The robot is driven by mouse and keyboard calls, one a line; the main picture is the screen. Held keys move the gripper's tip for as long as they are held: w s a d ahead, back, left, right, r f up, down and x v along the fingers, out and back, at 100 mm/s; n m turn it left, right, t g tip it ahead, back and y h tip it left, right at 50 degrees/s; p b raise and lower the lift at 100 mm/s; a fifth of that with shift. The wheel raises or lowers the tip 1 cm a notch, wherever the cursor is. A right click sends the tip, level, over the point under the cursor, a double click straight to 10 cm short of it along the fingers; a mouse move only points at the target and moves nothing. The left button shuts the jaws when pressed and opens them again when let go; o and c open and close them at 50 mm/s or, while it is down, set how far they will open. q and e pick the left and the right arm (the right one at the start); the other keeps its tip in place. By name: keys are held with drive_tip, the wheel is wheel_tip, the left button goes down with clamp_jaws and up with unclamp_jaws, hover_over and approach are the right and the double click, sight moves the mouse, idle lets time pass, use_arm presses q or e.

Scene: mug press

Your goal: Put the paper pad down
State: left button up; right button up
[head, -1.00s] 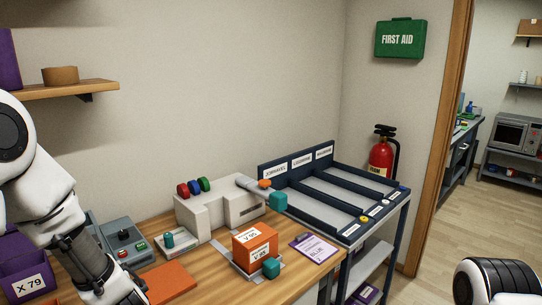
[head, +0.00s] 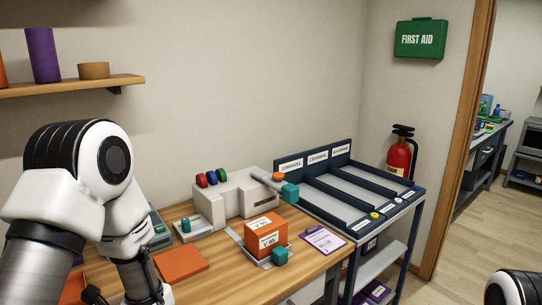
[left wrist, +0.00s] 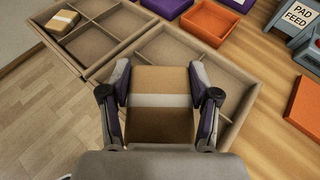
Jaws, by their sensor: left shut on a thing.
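My left gripper (left wrist: 160,84) is shut on the paper pad (left wrist: 161,122), a tan block with a white band, with one finger on each side. In the left wrist view the pad is over a compartment of a brown divided tray (left wrist: 119,46); I cannot tell whether it touches the bottom. A similar banded pad (left wrist: 62,20) lies in the tray's upper left compartment. In the head view my left arm comes in from the left, and its gripper and the held pad are not clearly visible there. My right gripper is out of view.
An orange sheet (head: 181,264) lies on the wooden table (head: 215,284). An orange box (head: 265,236), a grey press (head: 236,193) and a clipboard (head: 323,240) are farther right. A dark sorting rack (head: 352,196) stands beyond.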

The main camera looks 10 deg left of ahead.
use_arm(q)
drive_tip(key=s+d+f+n+g+h+b, duration=0.1)
drive_tip(key=s+d+f+n+g+h, duration=0.15)
drive_tip(key=s+d+n+g, duration=0.45)
drive_tip(key=s+d+f+n+g+h, duration=0.25)
drive_tip(key=s+n+g+h, duration=0.2)
drive_tip(key=s, duration=0.35)
drive_tip(key=d+n+h, duration=1.1)
drive_tip(key=d+h, duration=0.1)
drive_tip(key=d, duration=0.4)
drive_tip(key=w+d+n+t+h+b, duration=0.1)
drive_tip(key=w+d+n+t+h, duration=0.25)
drive_tip(key=w+n, duration=0.25)
drive_tip(key=w+d+n+t+h+b, duration=0.1)
drive_tip(key=w+d+n+t+h, duration=0.2)
drive_tip(key=w+n+t+h, duration=0.3)
drive_tip(key=w+a+f+n+t+y, duration=0.2)
drive_tip(key=w+f+n+t, duration=0.1)
drive_tip(key=w+n+t, duration=0.1)
drive_tip(key=w+a+f+n+t+y, duration=0.2)
drive_tip(key=w+a+f+n+t, duration=0.1)
drive_tip(key=w, duration=0.5)
drive_tip(key=n+t, duration=0.1)
drive_tip(key=t, duration=0.1)
drive_tip(key=shift+a+f+t, duration=0.15)
drive_tip(key=shift+a+t, duration=0.1)
drive_tip(key=shift+t, duration=0.15)
